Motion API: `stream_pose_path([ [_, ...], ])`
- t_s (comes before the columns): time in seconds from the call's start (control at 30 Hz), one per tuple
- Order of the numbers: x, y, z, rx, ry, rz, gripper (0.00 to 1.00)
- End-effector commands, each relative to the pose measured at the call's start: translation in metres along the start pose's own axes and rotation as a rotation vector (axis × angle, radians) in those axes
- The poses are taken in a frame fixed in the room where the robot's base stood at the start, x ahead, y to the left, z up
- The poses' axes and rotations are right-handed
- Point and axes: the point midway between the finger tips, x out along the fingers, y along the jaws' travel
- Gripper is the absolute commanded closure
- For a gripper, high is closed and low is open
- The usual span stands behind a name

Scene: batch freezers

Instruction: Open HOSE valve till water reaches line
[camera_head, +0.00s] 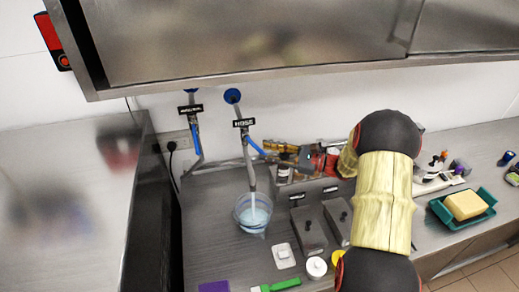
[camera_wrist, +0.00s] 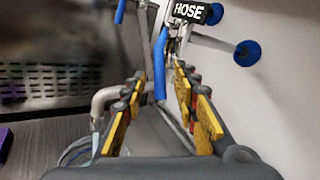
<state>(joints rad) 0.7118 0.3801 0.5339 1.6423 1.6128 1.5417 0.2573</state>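The HOSE label (camera_head: 244,123) hangs on the wall pipe, and it also shows in the wrist view (camera_wrist: 190,11). Below it is a blue valve lever (camera_head: 256,147), seen close up in the wrist view (camera_wrist: 160,64). My gripper (camera_wrist: 160,75) is open, its yellow-padded fingers either side of the lever with gaps visible. In the head view my gripper (camera_head: 270,152) reaches the lever from the right. A grey hose (camera_head: 249,172) runs down to a clear container (camera_head: 239,214) holding pale blue liquid. A pale column enters it; I cannot tell whether it is flowing water. No fill line is readable.
A second labelled valve (camera_head: 191,109) with a blue lever is left of the hose. A steel cabinet (camera_head: 250,40) overhangs the counter. Metal lidded bins (camera_head: 309,231), a white lid (camera_head: 316,267) and a teal tray (camera_head: 440,213) with a yellow block occupy the counter.

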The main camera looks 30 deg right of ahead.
Motion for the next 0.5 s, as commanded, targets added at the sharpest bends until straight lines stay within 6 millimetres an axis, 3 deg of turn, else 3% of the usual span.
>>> stream_pose_path([
  [0.2, 0.029, 0.0, 0.001, -0.002, -0.001, 0.0, 0.71],
  [0.5, 0.037, 0.0, 0.0, -0.002, 0.0, -0.001, 0.71],
])
